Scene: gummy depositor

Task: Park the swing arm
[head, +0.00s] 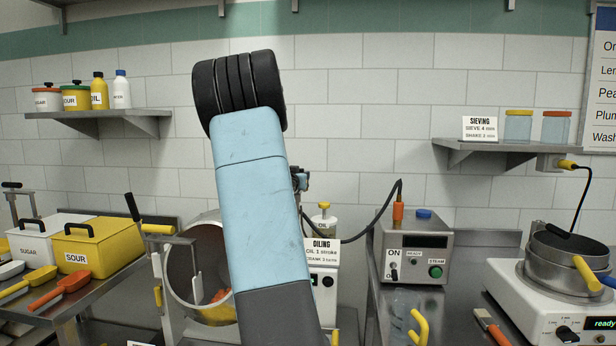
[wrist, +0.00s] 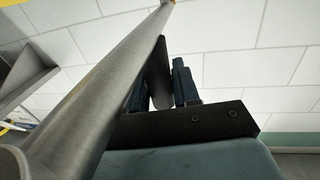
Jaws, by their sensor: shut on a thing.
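In the wrist view a thick grey metal tube (wrist: 105,75), which looks like part of the swing arm, runs diagonally close to the camera. My gripper (wrist: 160,88) is beside the tube, its dark blue fingers closed about a flat dark grey piece (wrist: 158,70). This piece appears to be part of the swing arm, but where it joins the tube is hidden. In the head view my blue arm link covers the middle, and only a small part of my gripper (head: 301,178) shows at its right edge. I cannot make out the swing arm in the head view.
A round drum (head: 196,262) stands partly behind my arm. A steam box (head: 420,250) with a black cable is to the right, and a sieve machine (head: 556,300) is far right. Yellow and white bins (head: 98,244) are at left. Shelves hang on the tiled wall.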

